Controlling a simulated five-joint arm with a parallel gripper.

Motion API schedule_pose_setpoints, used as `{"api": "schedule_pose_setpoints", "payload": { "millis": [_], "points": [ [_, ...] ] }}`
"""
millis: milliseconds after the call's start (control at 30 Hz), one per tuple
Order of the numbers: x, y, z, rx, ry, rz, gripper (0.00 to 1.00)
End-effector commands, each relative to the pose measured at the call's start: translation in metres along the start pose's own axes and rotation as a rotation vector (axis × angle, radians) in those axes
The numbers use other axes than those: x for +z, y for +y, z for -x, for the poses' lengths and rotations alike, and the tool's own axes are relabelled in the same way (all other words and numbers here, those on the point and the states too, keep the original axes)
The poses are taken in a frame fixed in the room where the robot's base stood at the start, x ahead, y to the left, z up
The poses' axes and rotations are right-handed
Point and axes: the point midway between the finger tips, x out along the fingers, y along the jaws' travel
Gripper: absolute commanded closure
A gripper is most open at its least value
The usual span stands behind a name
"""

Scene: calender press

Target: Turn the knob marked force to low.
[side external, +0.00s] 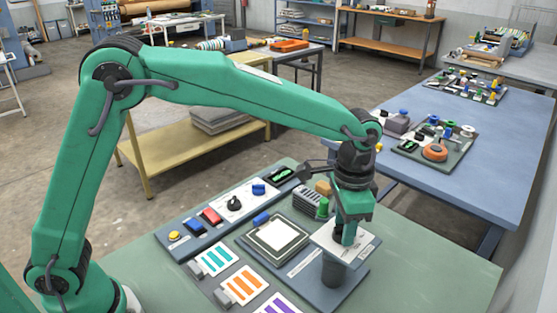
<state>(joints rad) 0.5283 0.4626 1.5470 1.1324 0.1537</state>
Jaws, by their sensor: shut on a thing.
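My gripper (346,240) points down over a white label plate (328,238) at the right end of the bench equipment. It is shut on a small knob-like part at the plate, which the jaws hide almost wholly. The knob's pointer and its setting are hidden, and the plate's lettering is too small to read. A black knob (234,204) and a blue knob (258,189) sit on another panel at the back left, apart from my gripper. Their markings cannot be read either.
A dark cylinder (333,271) stands just below the plate. A white pad in a grey frame (278,237), colour-striped cards (243,286) and a green-topped part (322,207) lie left of my gripper. The green bench top (430,265) is clear at the right.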

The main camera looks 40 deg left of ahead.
Motion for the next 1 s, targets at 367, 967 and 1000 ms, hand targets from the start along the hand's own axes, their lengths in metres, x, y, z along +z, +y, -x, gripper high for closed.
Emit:
{"api": "schedule_pose_setpoints", "payload": {
  "millis": [367,967,1000],
  "points": [
    [0.0,0.0,0.001,0.0,0.002,0.0,0.41],
    [-0.001,0.0,0.019,0.0,0.003,-0.001,0.41],
    [-0.001,0.0,0.024,-0.001,0.004,-0.001,0.41]
  ]
}}
